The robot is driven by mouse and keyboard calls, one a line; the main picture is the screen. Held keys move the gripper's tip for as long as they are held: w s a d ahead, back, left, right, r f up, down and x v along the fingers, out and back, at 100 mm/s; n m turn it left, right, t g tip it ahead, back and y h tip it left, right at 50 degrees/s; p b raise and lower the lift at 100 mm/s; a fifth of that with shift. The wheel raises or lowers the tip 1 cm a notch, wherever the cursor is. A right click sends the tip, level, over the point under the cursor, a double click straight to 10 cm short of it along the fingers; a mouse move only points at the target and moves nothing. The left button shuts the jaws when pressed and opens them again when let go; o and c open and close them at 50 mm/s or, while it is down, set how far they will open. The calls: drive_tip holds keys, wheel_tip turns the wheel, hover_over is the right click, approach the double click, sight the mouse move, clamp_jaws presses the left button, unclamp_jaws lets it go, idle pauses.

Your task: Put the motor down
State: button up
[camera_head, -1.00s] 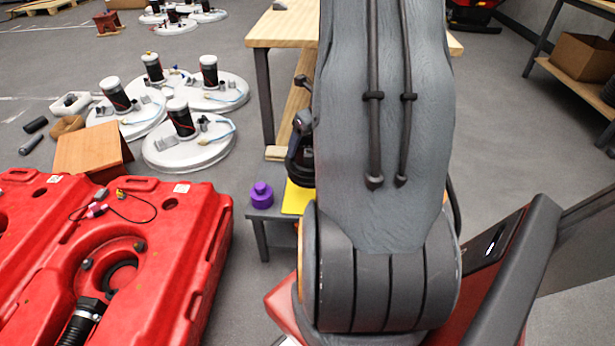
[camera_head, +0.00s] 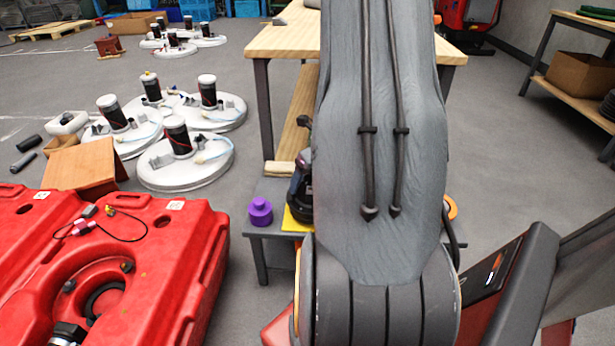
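Several motors with black bodies and white caps stand upright on round white bases on the floor at the left; one is the nearest motor (camera_head: 176,136). I cannot tell whether one of these is the task's motor. My own grey arm fills the middle of the view and hides much of what lies behind it. My gripper does not show, so what it holds cannot be seen. A dark object (camera_head: 300,190) shows partly beside my arm, above a yellow patch on a low grey table (camera_head: 268,232).
A purple container (camera_head: 260,211) stands on the low table's left part. A wooden workbench (camera_head: 285,42) stands behind it. Red tanks (camera_head: 180,262) fill the lower left. A brown wooden stand (camera_head: 84,166) is behind them. A shelf with a cardboard box (camera_head: 580,62) is at the right.

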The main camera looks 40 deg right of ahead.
drive_tip(key=shift+f, duration=0.3)
drive_tip(key=o, duration=1.2)
drive_tip(key=shift+r, duration=0.1)
drive_tip(key=p+v, duration=0.7)
drive_tip(key=v, duration=0.5)
drive_tip(key=shift+r, duration=0.1)
